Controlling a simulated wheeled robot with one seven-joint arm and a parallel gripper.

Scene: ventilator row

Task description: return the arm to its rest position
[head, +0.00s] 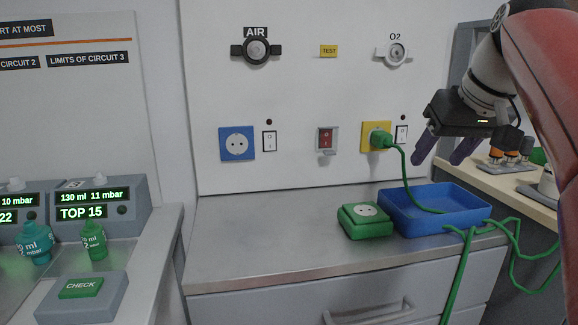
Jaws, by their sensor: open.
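My gripper (437,158) hangs at the upper right of the head view, above the blue tray (459,191) and in front of the wall panel. Its two dark fingers point down and stand apart, with nothing between them. The red and white arm enters from the right edge. A green plug (381,139) sits in the yellow socket (371,128) to the left of my gripper. Its green cable (403,170) runs down into the blue tray and out over the counter's edge. My gripper appears apart from the plug and the cable.
A green socket box (366,221) stands left of the tray on the metal counter (260,250), whose left part is clear. A blue socket (237,144) and a red switch (327,138) are on the wall. At right, a side table (530,187) carries several devices. Ventilators (100,210) stand at left.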

